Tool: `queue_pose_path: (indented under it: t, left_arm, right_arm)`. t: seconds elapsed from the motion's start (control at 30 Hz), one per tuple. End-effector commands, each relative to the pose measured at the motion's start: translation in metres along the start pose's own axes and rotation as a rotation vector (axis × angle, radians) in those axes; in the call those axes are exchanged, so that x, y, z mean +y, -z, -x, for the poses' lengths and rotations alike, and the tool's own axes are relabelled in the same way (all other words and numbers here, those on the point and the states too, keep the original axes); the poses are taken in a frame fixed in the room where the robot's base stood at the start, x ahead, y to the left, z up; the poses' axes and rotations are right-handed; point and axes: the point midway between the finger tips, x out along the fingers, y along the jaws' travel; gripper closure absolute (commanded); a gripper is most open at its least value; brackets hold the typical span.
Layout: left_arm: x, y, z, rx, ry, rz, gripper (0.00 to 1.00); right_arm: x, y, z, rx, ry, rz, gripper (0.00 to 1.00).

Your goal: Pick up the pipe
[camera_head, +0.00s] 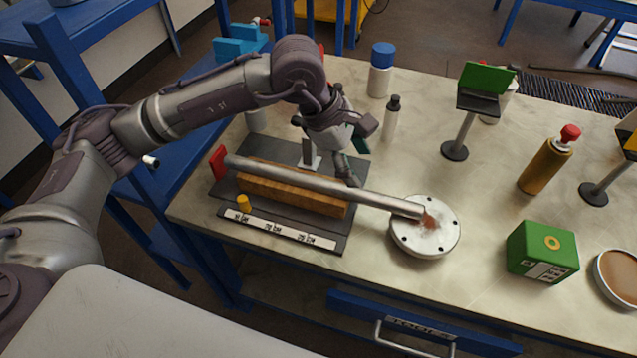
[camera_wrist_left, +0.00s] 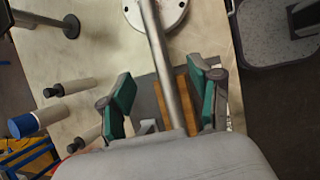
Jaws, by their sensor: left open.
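The pipe (camera_head: 320,184) is a long grey metal tube lying over a wooden block (camera_head: 285,192) on a dark base plate. Its right end reaches over a round white flange (camera_head: 425,238) with small dark holes. My left gripper (camera_head: 350,158) is above and behind the pipe, with its far finger partly hidden. In the left wrist view the pipe (camera_wrist_left: 163,72) runs between the two open green-padded fingers of the left gripper (camera_wrist_left: 164,98), with gaps on both sides. My right gripper is not in view.
Behind stand white bottles (camera_head: 380,80) and a stand with a green top (camera_head: 455,150). A green box (camera_head: 542,251) and an amber bottle (camera_head: 545,165) are at right.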

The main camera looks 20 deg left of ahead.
Motion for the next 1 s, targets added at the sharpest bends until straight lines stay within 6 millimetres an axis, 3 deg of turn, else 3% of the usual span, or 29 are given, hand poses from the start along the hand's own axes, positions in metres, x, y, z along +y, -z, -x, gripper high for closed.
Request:
queue_pose_path:
  t: [0.13, 0.5, 0.73, 1.0]
  left_arm:
    - [0.004, 0.011, -0.007, 0.053, -0.008, -0.008, 0.37]
    - [0.005, 0.012, -0.073, 0.047, -0.007, -0.006, 0.37]
    - [0.005, 0.012, -0.089, 0.046, -0.007, -0.006, 0.37]
    - [0.005, 0.011, -0.128, 0.045, -0.007, -0.006, 0.37]
  right_arm:
    - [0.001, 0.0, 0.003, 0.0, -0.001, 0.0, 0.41]
    - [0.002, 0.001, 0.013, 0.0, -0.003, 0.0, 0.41]
    - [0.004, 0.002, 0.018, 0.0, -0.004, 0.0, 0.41]
    - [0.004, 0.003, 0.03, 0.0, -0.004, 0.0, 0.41]
